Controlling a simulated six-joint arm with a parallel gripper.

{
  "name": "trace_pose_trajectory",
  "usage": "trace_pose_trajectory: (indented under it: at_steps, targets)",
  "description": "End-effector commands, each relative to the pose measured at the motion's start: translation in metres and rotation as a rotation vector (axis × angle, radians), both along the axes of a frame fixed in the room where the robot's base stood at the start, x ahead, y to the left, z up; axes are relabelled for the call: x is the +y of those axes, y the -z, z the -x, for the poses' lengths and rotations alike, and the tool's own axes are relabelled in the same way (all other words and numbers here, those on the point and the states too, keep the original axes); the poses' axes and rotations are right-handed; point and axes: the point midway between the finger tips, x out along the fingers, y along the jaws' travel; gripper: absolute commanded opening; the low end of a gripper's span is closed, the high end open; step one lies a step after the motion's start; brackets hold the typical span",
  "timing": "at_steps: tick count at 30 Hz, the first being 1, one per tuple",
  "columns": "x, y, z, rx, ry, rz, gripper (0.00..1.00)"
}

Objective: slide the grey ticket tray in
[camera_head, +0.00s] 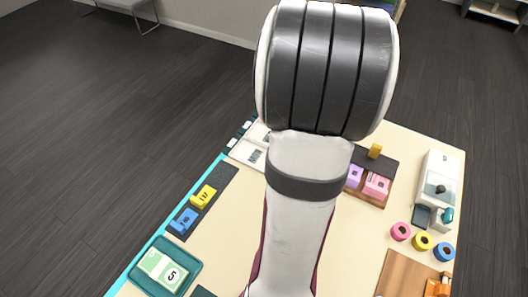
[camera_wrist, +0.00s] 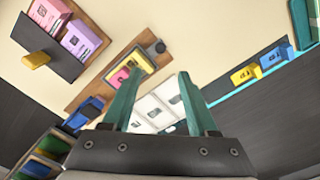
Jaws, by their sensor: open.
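The grey ticket tray (camera_head: 383,166) lies right of my arm in the head view, partly hidden by it. It has a yellow knob (camera_head: 375,151) and stands near purple (camera_head: 354,177) and pink (camera_head: 377,186) blocks. My arm hides the gripper in the head view.
A white device (camera_head: 440,178), coloured rings (camera_head: 421,241) and a wooden board (camera_head: 402,272) are at the right. A teal tray (camera_head: 190,247) is at the left.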

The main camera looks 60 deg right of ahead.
Motion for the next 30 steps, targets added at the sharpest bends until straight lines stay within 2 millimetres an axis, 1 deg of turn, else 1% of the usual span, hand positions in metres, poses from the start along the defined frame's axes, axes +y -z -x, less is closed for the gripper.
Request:
trace_pose_trajectory:
  at_steps: [1,6,9,13,15,18,25,26,30]
  targets:
    - [0.002,0.015,0.0,0.002,0.001,-0.008,0.59]
    - [0.002,0.067,0.0,0.002,0.002,-0.009,0.59]
    - [0.002,0.094,0.0,0.002,0.002,-0.008,0.59]
    - [0.002,0.119,0.0,0.001,0.002,-0.006,0.59]
    - [0.001,0.127,0.0,0.001,0.002,-0.004,0.59]
    - [0.001,0.132,0.0,0.001,0.001,-0.002,0.59]
    - [0.001,0.134,0.0,0.0,0.002,-0.001,0.59]
    - [0.001,0.134,0.0,0.0,0.002,-0.001,0.57]
    - [0.001,0.133,0.0,0.0,0.002,-0.001,0.32]
